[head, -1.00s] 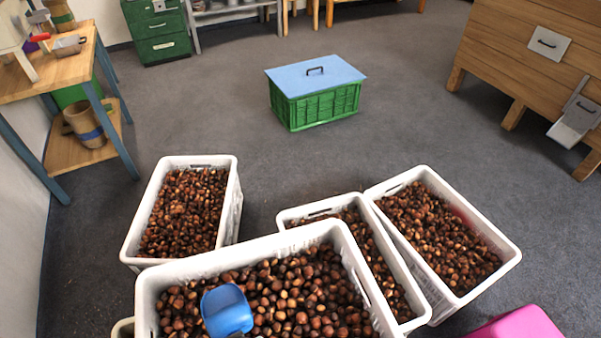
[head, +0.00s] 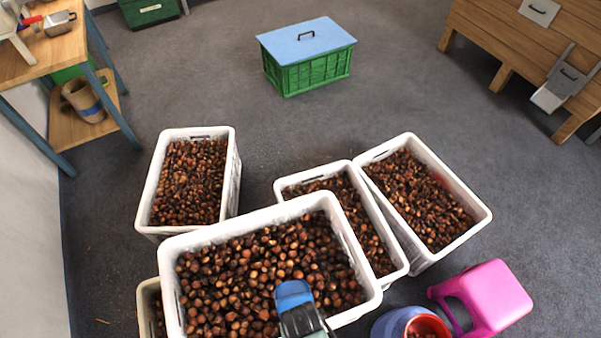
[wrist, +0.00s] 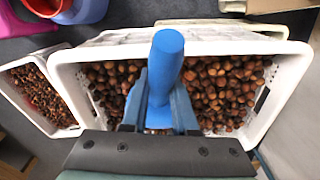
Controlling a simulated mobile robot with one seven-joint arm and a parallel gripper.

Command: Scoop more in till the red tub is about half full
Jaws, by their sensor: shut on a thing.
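My gripper (head: 303,322) is shut on the handle of a blue scoop (head: 293,294); in the wrist view the blue handle (wrist: 166,60) stands between the fingers. The scoop is over the right part of the front white crate (head: 190,243), which is full of brown chestnuts (head: 250,270). I cannot tell whether the scoop holds any. The red tub (head: 440,325) is at the bottom edge of the head view, partly cut off, with a blue rounded thing (head: 390,323) against it.
Three more white crates of chestnuts stand behind the front one: left (head: 155,185), middle (head: 287,186) and right (head: 480,210). A pink stool (head: 490,297) stands beside the red tub. A green crate with a blue lid (head: 305,42) is farther back on open floor.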

